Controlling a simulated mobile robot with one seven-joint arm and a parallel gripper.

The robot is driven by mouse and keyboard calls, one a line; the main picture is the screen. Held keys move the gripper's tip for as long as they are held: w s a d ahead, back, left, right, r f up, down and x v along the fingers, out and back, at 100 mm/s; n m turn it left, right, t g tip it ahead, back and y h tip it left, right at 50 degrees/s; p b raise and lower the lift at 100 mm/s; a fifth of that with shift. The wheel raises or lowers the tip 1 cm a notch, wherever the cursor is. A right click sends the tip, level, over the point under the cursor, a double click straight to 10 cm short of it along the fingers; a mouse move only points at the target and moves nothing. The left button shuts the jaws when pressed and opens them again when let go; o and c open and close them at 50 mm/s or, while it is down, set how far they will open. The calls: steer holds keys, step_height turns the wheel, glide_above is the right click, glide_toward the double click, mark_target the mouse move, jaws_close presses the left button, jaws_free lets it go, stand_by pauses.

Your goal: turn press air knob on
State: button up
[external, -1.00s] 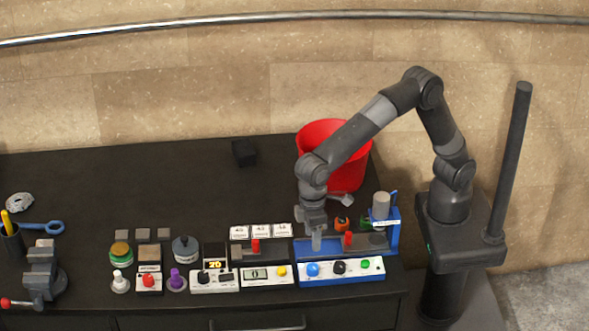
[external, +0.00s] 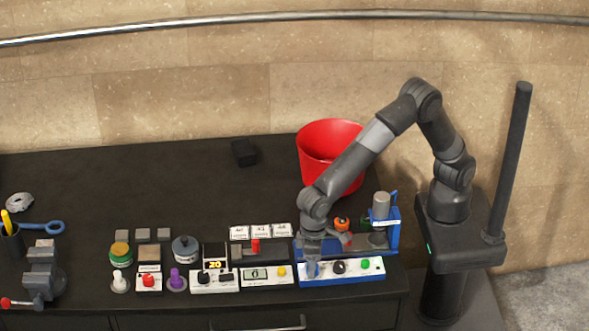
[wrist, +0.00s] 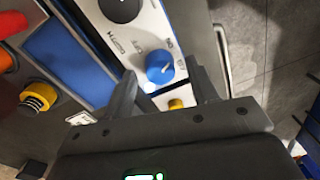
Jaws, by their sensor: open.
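The blue press (external: 386,236) stands at the right end of the bench. Its white front panel (external: 357,275) carries a black knob (external: 339,267) and a green button (external: 365,264). In the wrist view, a blue knob (wrist: 160,68) with a pale pointer line sits on this panel, with printed marks around it. My gripper (external: 311,268) points down at the panel's left end and hides most of the blue knob in the external view. In the wrist view, my gripper (wrist: 161,72) is open, with one finger on each side of the blue knob. Contact cannot be told.
A white panel with a display (external: 267,275) and yellow button is just left. An orange knob (external: 342,224) and a red bucket (external: 318,140) stand behind. The back left of the bench is clear.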

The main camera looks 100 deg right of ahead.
steer(key=shift+f, duration=0.35)
steer(key=shift+c, duration=0.4)
